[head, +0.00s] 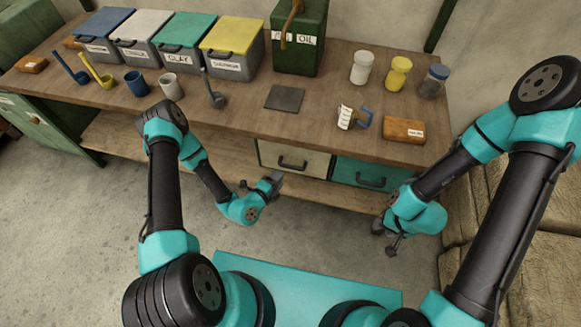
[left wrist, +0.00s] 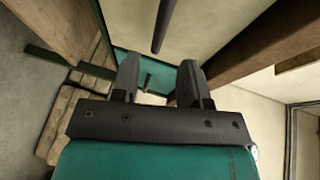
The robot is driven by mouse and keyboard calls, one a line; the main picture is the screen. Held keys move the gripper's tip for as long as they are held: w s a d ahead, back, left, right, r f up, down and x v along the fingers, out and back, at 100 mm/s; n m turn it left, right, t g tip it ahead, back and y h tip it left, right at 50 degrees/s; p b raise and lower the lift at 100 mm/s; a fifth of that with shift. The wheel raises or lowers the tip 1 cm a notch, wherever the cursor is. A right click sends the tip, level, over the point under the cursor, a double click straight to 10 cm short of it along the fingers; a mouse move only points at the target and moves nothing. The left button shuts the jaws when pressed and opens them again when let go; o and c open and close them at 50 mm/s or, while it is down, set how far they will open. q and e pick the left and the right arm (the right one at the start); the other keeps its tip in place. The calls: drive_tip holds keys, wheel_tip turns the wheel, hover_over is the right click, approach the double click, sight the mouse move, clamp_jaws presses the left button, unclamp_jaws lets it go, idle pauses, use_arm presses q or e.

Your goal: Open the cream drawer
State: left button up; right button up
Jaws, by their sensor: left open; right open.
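The cream drawer (head: 275,156) sits under the front edge of the wooden workbench and looks shut, with a dark bar handle (head: 292,164) on its front. My left gripper (head: 262,186) is open and empty, just below and left of that handle and apart from it. In the left wrist view, a dark bar (left wrist: 164,25) that appears to be the handle lies beyond the spread fingers (left wrist: 158,82), against a cream surface (left wrist: 220,25). My right gripper (head: 386,236) is open and empty, below the teal drawer.
A teal drawer (head: 372,173) with its own dark handle is directly right of the cream one. A lower shelf (head: 130,140) runs beneath. A brown padded block (head: 510,245) stands at the right.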

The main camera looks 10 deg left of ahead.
sight(291, 166)
use_arm(q)
drive_tip(key=x, duration=0.8)
drive_tip(key=shift+f, duration=0.1)
drive_tip(key=shift+c, duration=0.3)
clamp_jaws()
